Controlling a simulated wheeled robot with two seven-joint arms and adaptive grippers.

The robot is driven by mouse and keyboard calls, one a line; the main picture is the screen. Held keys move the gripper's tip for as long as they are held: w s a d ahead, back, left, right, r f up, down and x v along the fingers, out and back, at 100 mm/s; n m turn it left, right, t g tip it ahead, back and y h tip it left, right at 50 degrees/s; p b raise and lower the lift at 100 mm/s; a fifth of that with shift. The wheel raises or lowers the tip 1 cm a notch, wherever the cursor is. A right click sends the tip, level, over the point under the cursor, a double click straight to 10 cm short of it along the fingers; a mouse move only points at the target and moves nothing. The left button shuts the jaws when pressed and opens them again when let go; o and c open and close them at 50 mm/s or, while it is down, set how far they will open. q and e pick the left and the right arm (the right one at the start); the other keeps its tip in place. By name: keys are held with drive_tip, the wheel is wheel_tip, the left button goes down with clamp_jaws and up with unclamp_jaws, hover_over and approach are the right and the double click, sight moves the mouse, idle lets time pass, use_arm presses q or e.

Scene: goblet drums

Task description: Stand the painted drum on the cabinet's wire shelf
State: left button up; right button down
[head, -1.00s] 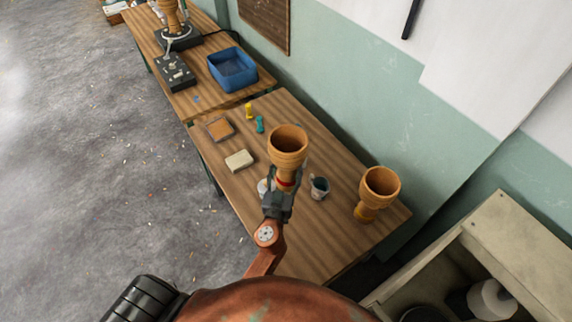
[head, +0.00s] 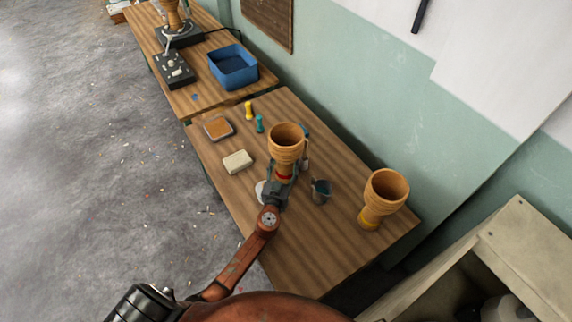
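A wooden goblet drum (head: 286,144) with a red band near its narrow lower part stands upright over the near table. My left gripper (head: 281,184) is at this lower part, with the drum's bowl rising beyond it. The gripper and the drum's foot overlap, so I cannot tell whether the fingers are closed on it or whether the foot rests on the table. A second goblet drum (head: 385,192) with a yellow band stands upright at the table's right end. A pale open cabinet (head: 512,245) is at the lower right; its wire shelf does not show. My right gripper is out of view.
On the near table (head: 318,250) are a grey cup (head: 320,191), a pale block (head: 238,161), a small tray (head: 217,126), and yellow (head: 248,110) and teal (head: 259,123) pieces. A blue bin (head: 232,66) sits on the far table. The wall runs behind.

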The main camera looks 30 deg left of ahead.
use_arm(q)
drive_tip(key=shift+f, duration=0.2)
drive_tip(key=shift+f, duration=0.2)
drive_tip(key=o, duration=1.3)
drive_tip(key=shift+f+b, duration=0.15)
drive_tip(key=shift+b, duration=0.15)
drive_tip(key=o, duration=0.4)
drive_tip(key=shift+o, duration=0.2)
drive_tip(key=shift+r, duration=0.2)
